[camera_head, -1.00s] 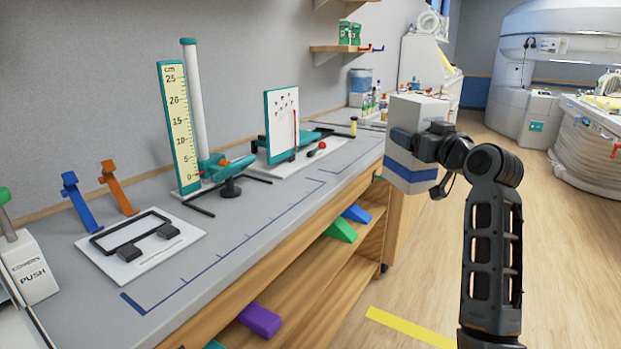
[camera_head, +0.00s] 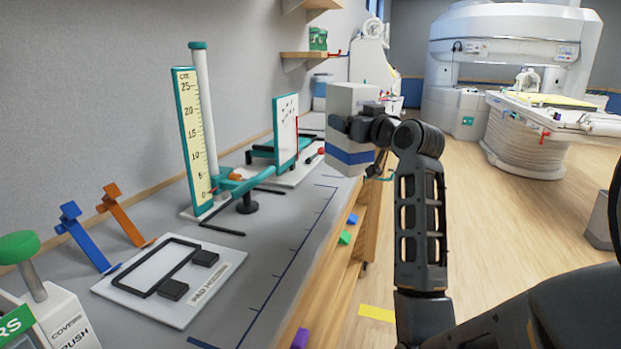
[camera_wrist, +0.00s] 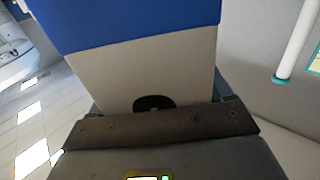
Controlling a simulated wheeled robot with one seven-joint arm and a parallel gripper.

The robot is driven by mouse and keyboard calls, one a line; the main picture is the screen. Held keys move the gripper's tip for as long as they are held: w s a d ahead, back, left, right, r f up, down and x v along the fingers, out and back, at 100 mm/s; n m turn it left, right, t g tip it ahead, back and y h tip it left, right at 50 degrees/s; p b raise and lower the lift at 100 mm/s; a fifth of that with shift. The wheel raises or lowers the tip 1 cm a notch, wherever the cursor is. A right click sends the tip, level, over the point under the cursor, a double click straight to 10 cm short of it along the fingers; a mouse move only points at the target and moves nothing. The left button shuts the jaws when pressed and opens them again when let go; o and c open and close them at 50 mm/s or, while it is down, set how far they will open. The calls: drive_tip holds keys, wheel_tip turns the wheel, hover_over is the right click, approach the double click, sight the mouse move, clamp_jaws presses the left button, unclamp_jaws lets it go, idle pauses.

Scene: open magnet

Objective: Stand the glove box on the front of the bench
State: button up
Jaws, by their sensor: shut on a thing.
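The glove box (camera_head: 352,102) is a white box with a blue band near its lower end. My gripper (camera_head: 362,127) is shut on it and holds it upright, in front of the far part of the bench in the head view. I cannot tell its exact height over the bench edge. In the wrist view the glove box (camera_wrist: 150,70) fills the middle, with its blue band at the top and a dark oval opening close to the jaws. The bench (camera_head: 285,225) has a grey top with a blue marked line along its front.
On the bench stand a height scale (camera_head: 193,135), a white board (camera_head: 286,130), a white pad holder (camera_head: 140,295) and blue and orange stands (camera_head: 122,215). A green-topped device (camera_head: 45,290) is at the near left. The front strip by the blue line is largely clear. A scanner (camera_head: 510,60) stands far right.

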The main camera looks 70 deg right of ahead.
drive_tip(key=w+a+f, duration=0.7)
drive_tip(key=f, duration=0.3)
drive_tip(key=shift+w+a+f, duration=0.15)
drive_tip(key=shift+w+a, duration=0.05)
drive_tip(key=o, duration=0.9)
drive_tip(key=shift+f, duration=0.2)
drive_tip(key=shift+c, duration=0.2)
drive_tip(key=o, duration=0.4)
